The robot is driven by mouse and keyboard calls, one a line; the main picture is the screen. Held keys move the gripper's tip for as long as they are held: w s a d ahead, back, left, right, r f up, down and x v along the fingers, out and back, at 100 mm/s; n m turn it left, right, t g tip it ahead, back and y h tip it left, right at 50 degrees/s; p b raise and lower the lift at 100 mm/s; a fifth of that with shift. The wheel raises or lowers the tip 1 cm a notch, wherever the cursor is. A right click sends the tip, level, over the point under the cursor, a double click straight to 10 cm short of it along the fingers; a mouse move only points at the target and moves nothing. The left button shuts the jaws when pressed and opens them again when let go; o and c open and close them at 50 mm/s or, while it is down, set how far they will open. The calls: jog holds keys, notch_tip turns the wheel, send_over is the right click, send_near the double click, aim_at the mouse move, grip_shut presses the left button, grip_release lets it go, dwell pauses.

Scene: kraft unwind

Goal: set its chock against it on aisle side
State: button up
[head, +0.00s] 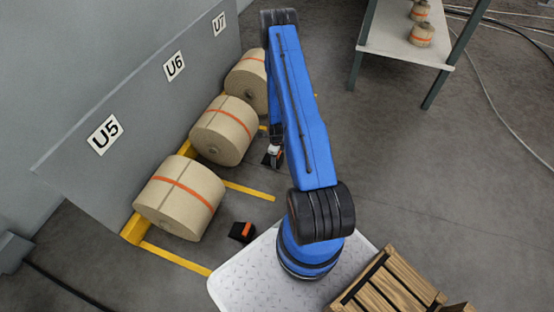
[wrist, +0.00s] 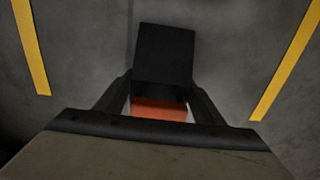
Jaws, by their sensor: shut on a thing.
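Three brown kraft rolls with orange bands lie by the wall: the U5 roll (head: 180,197), the U6 roll (head: 224,131) and the U7 roll (head: 248,80), partly behind my arm. My gripper (head: 273,152) points down on the aisle side of the U6 roll. It is shut on a black and orange chock (head: 270,161), with a gap of floor between chock and roll. In the wrist view the chock (wrist: 164,55) sits between the fingers, its orange part low between them. Whether it touches the floor is unclear.
Another black and orange chock (head: 242,231) stands on the aisle side of the U5 roll. Yellow floor lines (head: 250,191) mark the bays. A table (head: 405,40) with small rolls stands at top right, and a wooden crate (head: 390,285) is at bottom right. The aisle floor between is clear.

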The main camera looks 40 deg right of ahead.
jog(key=shift+w+a, duration=0.1)
jog(key=shift+w, duration=0.05)
dwell(0.3)
jog(key=o, duration=1.2)
jog(key=shift+o, duration=0.2)
notch_tip(320, 180, up, 17)
jog(key=shift+r, duration=0.2)
